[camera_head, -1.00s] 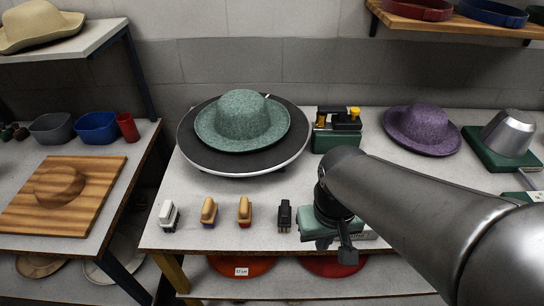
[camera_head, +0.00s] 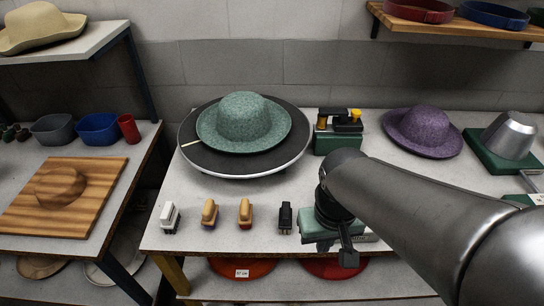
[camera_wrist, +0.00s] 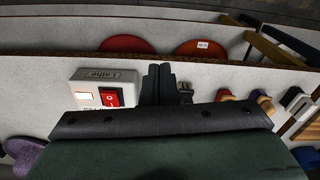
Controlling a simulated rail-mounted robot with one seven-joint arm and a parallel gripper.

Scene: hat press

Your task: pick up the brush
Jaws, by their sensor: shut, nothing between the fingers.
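Several brushes stand in a row along the table's front: a white one (camera_head: 170,216), two with tan wooden backs (camera_head: 209,212) (camera_head: 245,212), and a black one (camera_head: 285,216). Which one is meant I cannot tell. My gripper (camera_head: 348,258) is shut and empty, at the table's front edge, right of the black brush and apart from it. In the wrist view, the shut black fingers (camera_wrist: 158,82) partly hide the black brush (camera_wrist: 185,92). The wooden brushes (camera_wrist: 226,95) (camera_wrist: 264,103) and the white brush (camera_wrist: 296,100) are farther right there.
A white box with a red switch (camera_wrist: 111,97) stands beside my fingers. Behind the brushes, a round turntable (camera_head: 215,162) bears a green hat (camera_head: 243,120). A purple hat (camera_head: 422,130) and a metal block (camera_head: 509,133) are at right. Clear tabletop separates brushes and turntable.

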